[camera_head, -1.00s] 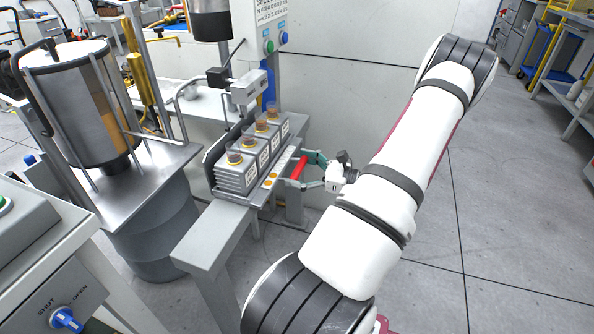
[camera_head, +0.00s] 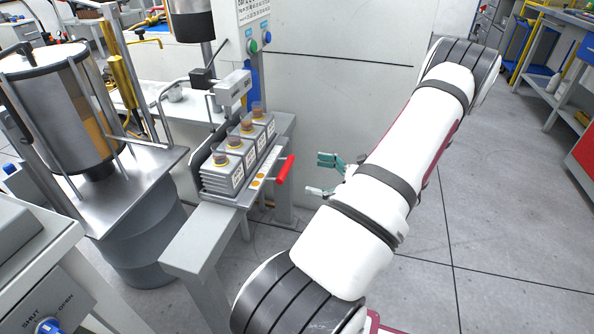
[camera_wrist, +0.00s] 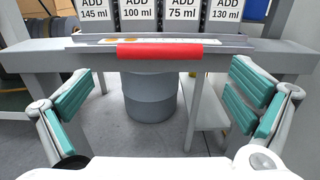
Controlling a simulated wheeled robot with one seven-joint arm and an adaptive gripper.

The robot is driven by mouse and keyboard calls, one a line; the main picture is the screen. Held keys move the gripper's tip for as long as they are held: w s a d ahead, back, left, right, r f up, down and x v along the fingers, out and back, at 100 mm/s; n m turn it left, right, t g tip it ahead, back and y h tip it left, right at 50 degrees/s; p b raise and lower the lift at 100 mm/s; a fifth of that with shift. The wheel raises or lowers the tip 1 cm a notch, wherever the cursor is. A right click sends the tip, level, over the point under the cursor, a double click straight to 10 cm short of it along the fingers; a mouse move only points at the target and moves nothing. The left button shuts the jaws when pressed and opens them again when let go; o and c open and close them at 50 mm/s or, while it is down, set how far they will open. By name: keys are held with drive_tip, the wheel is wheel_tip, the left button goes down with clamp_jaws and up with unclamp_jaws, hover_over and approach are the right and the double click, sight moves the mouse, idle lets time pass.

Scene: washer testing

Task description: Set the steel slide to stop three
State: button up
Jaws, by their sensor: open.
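The steel slide (camera_head: 205,183) is a grey carriage on a rail, carrying several labelled blocks with brown-topped cups. Its red handle (camera_head: 285,170) sticks out on the right side. In the wrist view the red handle (camera_wrist: 168,50) lies crosswise ahead, with labels ADD 145, 100, 75 and 130 ml above it. My gripper (camera_head: 322,175) is open and empty, to the right of the handle and apart from it. In the wrist view its teal finger pads (camera_wrist: 160,105) stand wide apart, nearer than the handle. Stop numbers cannot be read.
A bench rail (camera_head: 200,235) runs under the slide. A spout unit (camera_head: 233,90) overhangs the blocks. A steel tank (camera_head: 50,110) stands on a table at left. A pale panel (camera_head: 340,100) stands behind.

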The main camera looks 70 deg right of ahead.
drive_tip(key=s, duration=0.3)
drive_tip(key=shift+s+d, duration=0.15)
drive_tip(key=shift+s, duration=0.15)
idle(0.4)
